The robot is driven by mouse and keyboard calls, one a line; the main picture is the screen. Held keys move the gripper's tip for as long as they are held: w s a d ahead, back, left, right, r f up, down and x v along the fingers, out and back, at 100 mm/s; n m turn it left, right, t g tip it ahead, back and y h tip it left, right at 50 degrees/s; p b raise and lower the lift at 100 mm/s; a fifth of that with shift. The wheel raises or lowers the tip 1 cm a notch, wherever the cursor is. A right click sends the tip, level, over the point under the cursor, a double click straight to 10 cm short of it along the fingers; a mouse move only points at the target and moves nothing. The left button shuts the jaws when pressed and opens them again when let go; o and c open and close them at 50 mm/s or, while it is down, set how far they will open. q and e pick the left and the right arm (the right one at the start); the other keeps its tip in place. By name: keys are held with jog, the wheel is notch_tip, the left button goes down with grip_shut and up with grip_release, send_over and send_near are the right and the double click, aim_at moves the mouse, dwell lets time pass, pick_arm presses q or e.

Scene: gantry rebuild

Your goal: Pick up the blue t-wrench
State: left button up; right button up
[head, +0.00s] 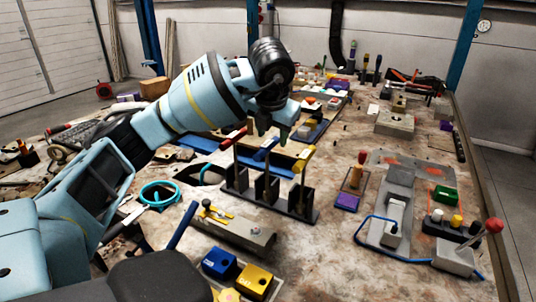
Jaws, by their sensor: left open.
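A dark rack (283,208) stands on the table in the middle of the head view, with three upright holders in a row. The blue t-wrench (266,149) stands in the middle holder, its blue handle on top. A red-handled wrench (233,136) is in the left holder and a yellow-handled one (303,159) in the right holder. My left gripper (270,127) is open and points down, appearing just above the blue handle in the picture. I see no contact, and the exact gap is hard to tell. My right gripper is not in view.
A grey block with a yellow-handled part (240,232) lies in front of the rack, with blue (219,263) and yellow (254,280) boxes nearer. A grey fixture board (402,200) with a blue cable lies right. Bare table (325,250) shows between rack and board.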

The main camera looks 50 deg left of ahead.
aim_at(269, 144)
pick_arm(q)
jog(key=shift+f, duration=0.35)
jog(key=shift+x, duration=0.95)
jog(key=x, duration=0.2)
jog(key=a+x, duration=0.1)
jog(key=x, duration=0.1)
jog(key=shift+s, duration=0.2)
jog(key=shift+w+a+f, duration=0.1)
jog(key=shift+w+f, duration=0.05)
jog(key=shift+f, duration=0.25)
grip_shut()
dwell(0.3)
